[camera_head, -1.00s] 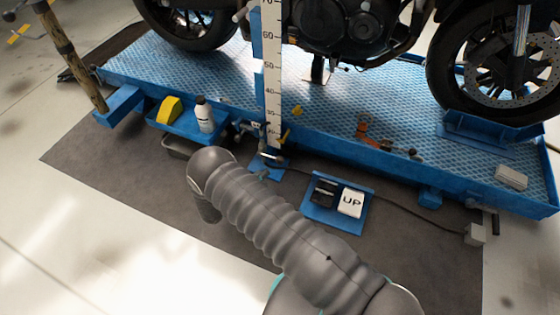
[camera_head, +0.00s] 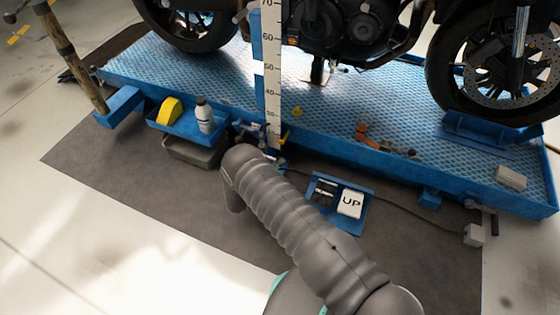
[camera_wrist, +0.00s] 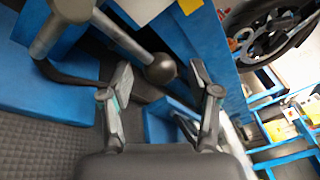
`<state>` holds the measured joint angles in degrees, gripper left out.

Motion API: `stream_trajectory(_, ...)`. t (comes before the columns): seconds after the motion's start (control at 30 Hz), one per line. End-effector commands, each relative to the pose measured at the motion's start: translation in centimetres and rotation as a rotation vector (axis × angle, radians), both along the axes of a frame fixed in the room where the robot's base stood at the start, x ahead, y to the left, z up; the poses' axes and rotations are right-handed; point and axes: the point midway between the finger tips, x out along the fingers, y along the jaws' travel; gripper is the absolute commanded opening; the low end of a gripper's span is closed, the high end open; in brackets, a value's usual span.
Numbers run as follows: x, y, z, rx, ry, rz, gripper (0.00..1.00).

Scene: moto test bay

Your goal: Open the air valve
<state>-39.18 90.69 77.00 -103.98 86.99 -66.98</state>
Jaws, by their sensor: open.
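In the wrist view my gripper (camera_wrist: 161,80) is open, with one finger on each side of a dark ball knob (camera_wrist: 162,68). The knob ends a grey metal rod (camera_wrist: 128,41) that comes in from the upper left. I see no finger pressed on the knob, and the gap in depth is unclear. The frames do not show for sure whether this lever belongs to the air valve. In the head view my arm hides my gripper. A small yellow lever (camera_head: 284,137) shows at the lift's edge, by the foot of the white scale.
The blue lift platform (camera_head: 225,82) carries a motorcycle (camera_head: 355,30). A tray (camera_head: 183,122) holds a white bottle (camera_head: 204,117) and a yellow block (camera_head: 170,110). A pedal unit with a white UP pedal (camera_head: 350,203) stands right of my arm. The dark mat (camera_head: 120,165) is clear at left.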

Motion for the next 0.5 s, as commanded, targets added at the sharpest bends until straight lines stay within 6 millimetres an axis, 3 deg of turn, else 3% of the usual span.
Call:
stream_trajectory(0.2,1.6,-1.2,0.0,0.002,0.001,0.0,0.61)
stream_trajectory(0.5,1.9,-1.4,0.0,0.0,0.001,0.001,0.61)
